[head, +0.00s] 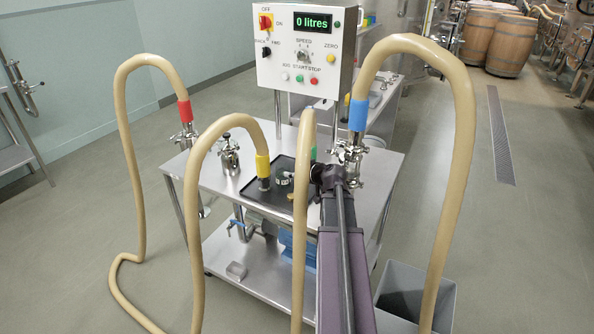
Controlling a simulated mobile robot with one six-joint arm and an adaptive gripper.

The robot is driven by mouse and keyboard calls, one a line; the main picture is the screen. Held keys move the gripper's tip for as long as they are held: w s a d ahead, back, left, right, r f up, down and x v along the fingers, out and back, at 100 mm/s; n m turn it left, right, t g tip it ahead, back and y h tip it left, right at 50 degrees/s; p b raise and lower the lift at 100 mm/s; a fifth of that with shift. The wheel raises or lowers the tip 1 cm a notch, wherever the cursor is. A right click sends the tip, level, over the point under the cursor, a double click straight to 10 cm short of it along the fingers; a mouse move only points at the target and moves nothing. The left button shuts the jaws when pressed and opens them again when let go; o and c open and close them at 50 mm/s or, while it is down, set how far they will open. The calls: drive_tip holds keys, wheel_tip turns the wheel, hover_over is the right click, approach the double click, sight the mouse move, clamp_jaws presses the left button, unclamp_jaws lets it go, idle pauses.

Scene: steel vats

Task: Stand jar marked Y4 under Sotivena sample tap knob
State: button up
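I see no jar that I can read as Y4, and no tap knob labelled Sotivena. My arm reaches up from the bottom of the head view over a steel cart. Its dark end, my gripper (317,173), is above the right edge of a black tray (262,194) on the cart top. The fingers are too small and partly hidden by a hose, so I cannot tell if they are open or hold anything. A small round dark and pale object (284,179) is in the tray, left of my gripper; its marking is unreadable.
Thick beige hoses with red, yellow, green and blue cuffs loop around the cart. A grey bin (402,290) is on the floor at right. Wooden barrels (510,45) stand far back.

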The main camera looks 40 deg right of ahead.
drive_tip(key=shift+a, duration=0.1)
drive_tip(key=a+f+g+y, duration=0.1)
drive_tip(key=a, duration=0.2)
drive_tip(key=w+a+f, duration=0.1)
drive_tip(key=a, duration=0.3)
drive_tip(key=a+f+n+g+y, duration=0.1)
drive_tip(key=a, duration=0.3)
drive_tip(key=shift+w+a+f+g+y, duration=0.1)
drive_tip(key=shift+w+f+g+y, duration=0.05)
drive_tip(key=shift+g+y, duration=0.15)
drive_tip(key=s+a+f+g+h, duration=0.1)
drive_tip(key=s+a+f+g, duration=0.1)
drive_tip(key=a, duration=0.7)
drive_tip(key=s+a+f+g, duration=0.3)
drive_tip(key=s+a+g, duration=0.2)
drive_tip(key=a, duration=0.4)
drive_tip(key=s+a+f+m+g+h, duration=0.1)
drive_tip(key=s+a+f+g, duration=0.2)
drive_tip(key=a, duration=0.7)
drive_tip(key=s+g, duration=0.1)
drive_tip(key=s, duration=0.1)
drive_tip(key=shift+s+h, duration=0.3)
drive_tip(key=shift+s, duration=0.05)
drive_tip(key=shift+a+f, duration=0.1)
